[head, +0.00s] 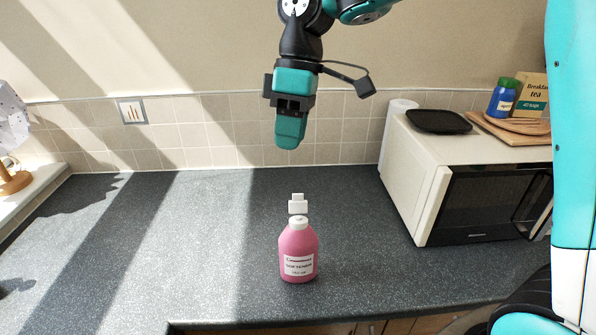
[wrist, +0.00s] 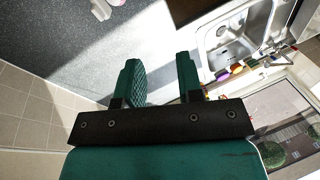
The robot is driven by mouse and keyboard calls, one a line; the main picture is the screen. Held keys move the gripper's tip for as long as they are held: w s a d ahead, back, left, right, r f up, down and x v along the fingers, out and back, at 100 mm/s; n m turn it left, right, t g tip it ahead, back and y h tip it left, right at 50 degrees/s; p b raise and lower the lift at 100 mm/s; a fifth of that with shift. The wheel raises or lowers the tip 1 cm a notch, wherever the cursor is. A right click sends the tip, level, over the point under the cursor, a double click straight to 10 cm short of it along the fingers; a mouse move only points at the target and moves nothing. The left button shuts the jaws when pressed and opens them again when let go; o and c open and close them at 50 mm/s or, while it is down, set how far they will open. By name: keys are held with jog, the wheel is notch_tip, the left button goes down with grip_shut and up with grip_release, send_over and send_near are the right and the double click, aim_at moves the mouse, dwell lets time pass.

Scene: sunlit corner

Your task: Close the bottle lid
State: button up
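A pink bottle (head: 298,258) with a white label stands upright on the dark countertop, near its front edge, in the head view. Its white lid (head: 298,205) is flipped up above the white neck and looks open. My gripper (head: 289,138) hangs above and behind the bottle, fingers down, well clear of it. In the wrist view its two green fingers (wrist: 160,75) are apart with nothing between them. A small piece of the white lid (wrist: 101,9) shows at the top edge of the wrist view; most of the bottle is outside that picture.
A white microwave (head: 425,190) stands to the right, with a black tray (head: 438,121), boards, a blue jar (head: 503,97) and a tea box (head: 533,95) on top. The dark countertop (head: 190,240) is clear left of the bottle. A sink (wrist: 232,45) shows in the wrist view.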

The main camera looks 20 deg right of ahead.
jog(key=w+d+n+h+p, duration=0.15)
jog(key=w+d, duration=0.35)
jog(key=w, duration=0.5)
jog(key=n+b, duration=0.1)
jog(key=b, duration=0.4)
send_near(298, 194)
jog(key=shift+g, duration=0.4)
jog(key=x, duration=0.3)
jog(key=p+x, duration=0.1)
jog(key=x, duration=0.2)
jog(key=w+x, duration=0.1)
jog(key=x, duration=0.2)
jog(key=shift+p, duration=0.3)
jog(key=shift+c, duration=0.5)
grip_shut()
